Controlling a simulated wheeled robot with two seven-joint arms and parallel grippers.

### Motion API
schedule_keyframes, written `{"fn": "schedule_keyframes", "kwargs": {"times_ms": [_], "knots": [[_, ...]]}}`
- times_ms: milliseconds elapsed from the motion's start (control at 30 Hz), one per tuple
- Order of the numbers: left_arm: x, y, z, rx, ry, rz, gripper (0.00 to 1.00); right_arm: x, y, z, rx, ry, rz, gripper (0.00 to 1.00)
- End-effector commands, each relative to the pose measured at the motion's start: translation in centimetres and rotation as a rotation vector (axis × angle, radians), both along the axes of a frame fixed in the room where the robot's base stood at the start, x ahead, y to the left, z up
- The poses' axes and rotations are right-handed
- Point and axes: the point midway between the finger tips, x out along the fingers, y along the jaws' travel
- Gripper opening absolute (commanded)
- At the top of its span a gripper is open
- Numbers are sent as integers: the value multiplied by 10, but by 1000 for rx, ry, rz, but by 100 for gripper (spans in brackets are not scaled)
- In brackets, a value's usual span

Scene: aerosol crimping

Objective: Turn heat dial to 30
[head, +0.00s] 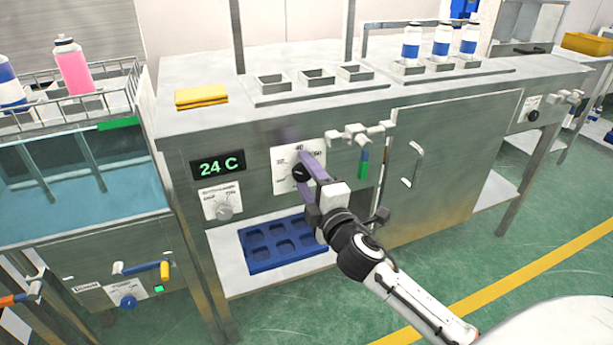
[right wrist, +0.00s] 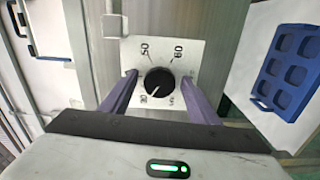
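The heat dial is a black round knob (right wrist: 158,82) on a white scale plate (right wrist: 138,50) on the steel cabinet front. In the right wrist view the numbers 50 and 60 are readable on the plate; smaller marks lie near the knob's lower edge. A small light mark shows at the knob's lower left, but its exact setting is unclear. My right gripper (right wrist: 158,80) is open, with one purple finger on each side of the knob and a gap to it. In the head view the knob (head: 301,173) is partly covered by the fingers.
A green display (head: 217,166) reads 24 C, with a grey knob (head: 224,211) below it. A pipe valve (head: 355,134) sticks out just right of the dial plate. A blue tray (head: 283,258) lies on the shelf below. White bottles (head: 441,41) stand on the bench top.

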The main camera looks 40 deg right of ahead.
Motion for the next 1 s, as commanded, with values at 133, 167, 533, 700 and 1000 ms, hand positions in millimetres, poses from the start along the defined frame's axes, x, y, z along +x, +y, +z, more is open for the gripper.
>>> {"fn": "schedule_keyframes", "kwargs": {"times_ms": [133, 167, 533, 700, 1000], "knots": [[0, 0, 0, 1, 1, 1, 0, -1, 1, 0, 0, 0, 1, 55], [0, 0, 0, 1, 1, 1, 0, -3, 1, 0, 0, 0, 1, 55], [-2, 3, 6, -2, -19, 10, 0, -64, 15, -1, 3, 3, -1, 55], [-7, 4, 1, 2, -6, 12, 0, -89, 22, -1, 2, 1, 0, 55], [-8, 4, 0, 1, -2, 13, 0, -101, 24, 0, -1, -1, 0, 55]]}}
